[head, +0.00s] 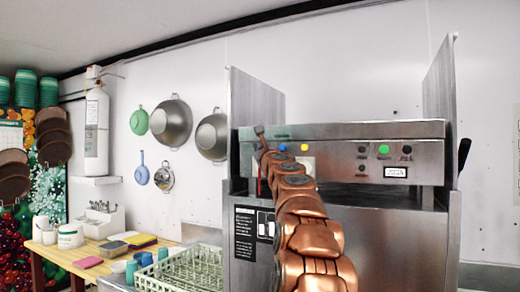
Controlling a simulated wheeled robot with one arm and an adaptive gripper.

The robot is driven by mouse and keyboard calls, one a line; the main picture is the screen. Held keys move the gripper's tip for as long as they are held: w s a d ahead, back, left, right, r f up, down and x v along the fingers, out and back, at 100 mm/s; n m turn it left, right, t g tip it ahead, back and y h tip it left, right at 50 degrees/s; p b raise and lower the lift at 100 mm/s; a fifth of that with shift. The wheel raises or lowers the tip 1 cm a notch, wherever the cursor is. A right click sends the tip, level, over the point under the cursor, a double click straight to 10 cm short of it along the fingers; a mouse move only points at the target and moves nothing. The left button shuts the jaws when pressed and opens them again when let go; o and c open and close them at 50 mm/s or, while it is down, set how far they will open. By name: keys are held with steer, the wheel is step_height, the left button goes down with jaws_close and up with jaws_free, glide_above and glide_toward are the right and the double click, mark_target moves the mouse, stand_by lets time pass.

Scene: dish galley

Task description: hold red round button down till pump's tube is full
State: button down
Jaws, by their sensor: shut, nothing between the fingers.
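My copper-coloured arm reaches up across the steel machine (340,132). My gripper (260,132) is small in view and shut, at the upper left of the machine's front panel. No red round button shows; the arm and gripper cover part of the panel there. A blue round button (283,147) and a yellow round button (304,147) show just right of the gripper. A thin red upright strip (259,186) shows below the gripper; I cannot tell whether it is the pump's tube. Contact between the gripper and the panel cannot be made out.
A lit green button (383,149) and dark knobs are at the panel's right. A pale dish rack (190,270) stands left of the machine. A wooden table (110,262) holds cups and sponges.

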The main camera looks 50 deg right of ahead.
steer(key=shift+a, duration=0.1)
steer(key=shift+s+a+f+b, duration=0.1)
steer(key=shift+s+a+b, duration=0.2)
steer(key=shift+a, duration=0.4)
steer(key=shift+a, duration=0.1)
steer(key=a, duration=0.1)
steer(key=s+a+b, duration=0.1)
steer(key=a, duration=0.2)
steer(key=shift+s+a, duration=0.25)
steer(key=shift+a, duration=0.05)
stand_by(0.4)
steer(key=shift+w, duration=0.1)
